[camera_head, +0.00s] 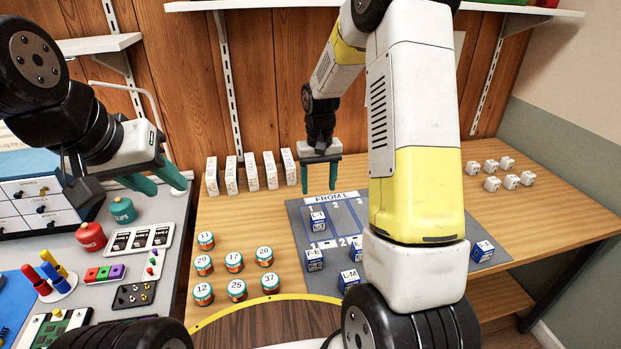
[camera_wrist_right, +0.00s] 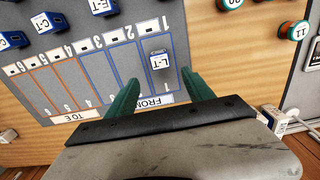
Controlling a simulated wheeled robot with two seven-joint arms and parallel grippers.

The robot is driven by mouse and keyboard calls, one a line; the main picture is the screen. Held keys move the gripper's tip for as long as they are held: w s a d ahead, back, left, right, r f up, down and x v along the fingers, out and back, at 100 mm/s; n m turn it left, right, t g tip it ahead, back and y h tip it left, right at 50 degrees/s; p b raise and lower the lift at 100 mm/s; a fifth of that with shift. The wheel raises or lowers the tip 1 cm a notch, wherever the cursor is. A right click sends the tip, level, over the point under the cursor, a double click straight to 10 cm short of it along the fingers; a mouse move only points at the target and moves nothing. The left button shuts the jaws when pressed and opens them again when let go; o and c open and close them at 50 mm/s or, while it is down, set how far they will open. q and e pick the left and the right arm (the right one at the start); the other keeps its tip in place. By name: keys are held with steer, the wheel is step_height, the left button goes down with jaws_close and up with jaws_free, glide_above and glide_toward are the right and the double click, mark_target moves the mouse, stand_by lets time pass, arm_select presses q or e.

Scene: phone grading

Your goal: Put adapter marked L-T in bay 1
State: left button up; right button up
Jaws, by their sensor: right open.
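The adapter marked L-T (camera_wrist_right: 159,62) is a small blue block with a white labelled top. It stands in bay 1, the blue-outlined end strip of the grey mat (camera_wrist_right: 205,45); in the head view the adapter (camera_head: 318,221) sits between the two 1 marks. My right gripper (camera_head: 319,178) is open and empty, raised behind the adapter near the FROM L label (camera_head: 337,196). In the right wrist view its fingers (camera_wrist_right: 158,86) are apart, with the adapter beyond their tips, not between them. My left gripper (camera_head: 165,187) is open and empty over the grey side table.
Other adapters stand on the mat, including F-E (camera_head: 314,259), L-M (camera_head: 349,279) and one at the right (camera_head: 482,249). Numbered jars (camera_head: 234,262) stand left of the mat. White boxes (camera_head: 250,171) line the back. White blocks (camera_head: 492,184) stand at the right. My right arm hides part of the mat.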

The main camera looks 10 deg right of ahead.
steer(key=s+a+r+t+y, duration=0.15)
steer(key=s+r+t, duration=0.25)
steer(key=s+r, duration=1.3)
steer(key=s+r+t, duration=0.2)
steer(key=s+r, duration=0.2)
steer(key=s, duration=0.3)
steer(key=shift+a+r+y, duration=0.3)
steer(key=shift+a+y, duration=0.05)
steer(key=shift+s+d, duration=0.1)
steer(key=shift+s, duration=0.05)
